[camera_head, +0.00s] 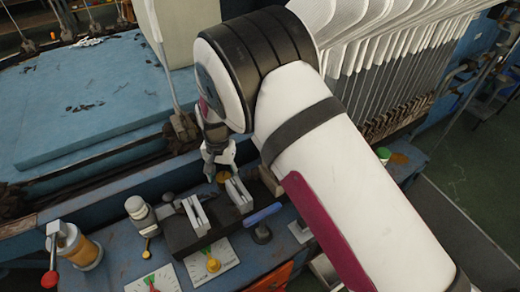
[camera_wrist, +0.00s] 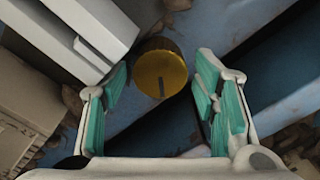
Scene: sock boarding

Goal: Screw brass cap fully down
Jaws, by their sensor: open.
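The brass cap (camera_wrist: 159,72) is a round golden disc with a dark slot mark, seen from above in the wrist view. It lies ahead of and between my gripper's fingers (camera_wrist: 162,105), apart from both green pads. My gripper is open and empty. In the head view my gripper (camera_head: 222,168) points down close to the small brass cap (camera_head: 223,177), beside the vise. I cannot tell from these frames how far down the cap sits on its thread, as what lies under it is hidden.
A dark vise with pale jaws (camera_head: 238,192) stands beside the cap; its jaws (camera_wrist: 75,35) fill the wrist view's upper left. A blue T-handle (camera_head: 262,215), a grey valve fitting (camera_head: 140,212), a brass cylinder with red-knobbed lever (camera_head: 82,248) and dial plates (camera_head: 212,263) surround it.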

